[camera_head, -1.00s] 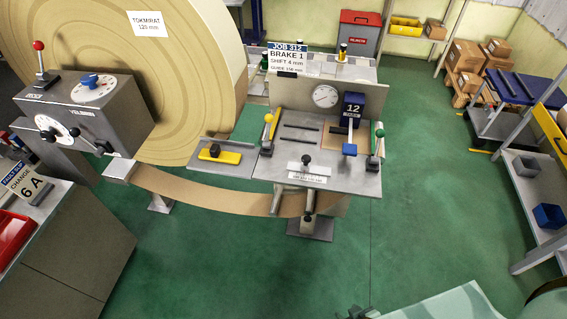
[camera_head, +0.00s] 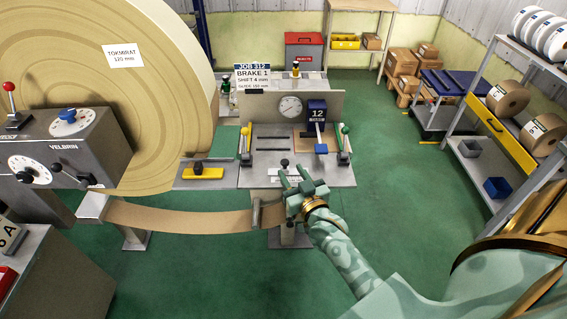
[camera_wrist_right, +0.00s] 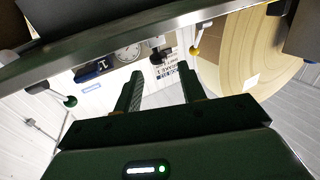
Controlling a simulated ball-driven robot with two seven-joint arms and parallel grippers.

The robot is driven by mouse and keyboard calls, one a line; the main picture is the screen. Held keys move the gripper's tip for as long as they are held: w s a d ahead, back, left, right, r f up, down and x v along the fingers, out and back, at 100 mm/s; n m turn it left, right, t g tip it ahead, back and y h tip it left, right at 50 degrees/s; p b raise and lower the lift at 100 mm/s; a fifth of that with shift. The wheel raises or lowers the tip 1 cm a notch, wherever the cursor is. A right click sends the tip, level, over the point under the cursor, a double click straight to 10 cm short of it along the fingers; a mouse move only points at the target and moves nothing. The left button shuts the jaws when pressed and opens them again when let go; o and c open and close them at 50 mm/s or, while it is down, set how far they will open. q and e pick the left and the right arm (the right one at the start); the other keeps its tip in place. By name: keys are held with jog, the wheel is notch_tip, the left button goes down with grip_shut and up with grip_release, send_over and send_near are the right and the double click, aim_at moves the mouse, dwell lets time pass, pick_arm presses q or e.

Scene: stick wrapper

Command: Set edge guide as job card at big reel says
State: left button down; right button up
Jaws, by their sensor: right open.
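The job card (camera_head: 252,77) stands behind the work table near the big reel (camera_head: 75,75). It reads JOB 312, BRAKE 1, SHIFT 4 mm; its guide line is too small to read surely. A small black knob (camera_head: 284,163) stands at the table's front, where the guide scale is; my gripper partly hides that scale. My right gripper (camera_head: 294,176) is open and empty at the table's front edge, just right of and nearer than the knob. In the right wrist view its open fingers (camera_wrist_right: 158,82) point toward the card, below the table edge in that picture. My left gripper is out of view.
The work table (camera_head: 262,178) carries a dial (camera_head: 290,107), a blue counter reading 12 (camera_head: 317,110), and yellow and green knobbed levers. A brown paper web (camera_head: 180,216) runs in front. A grey control box (camera_head: 70,150) stands left. Green floor is open at right.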

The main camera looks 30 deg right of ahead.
aim_at(287, 164)
jog(key=w, duration=0.3)
jog(key=w+d, duration=0.1)
jog(key=w, duration=0.1)
jog(key=shift+w+b, duration=0.4)
grip_shut()
jog(key=shift+s+d+p, duration=0.3)
jog(key=shift+d, duration=0.2)
jog(key=shift+s+d+p, duration=0.3)
jog(key=shift+d, duration=0.2)
jog(key=shift+s+d, duration=0.25)
jog(key=shift+d, duration=0.1)
grip_release()
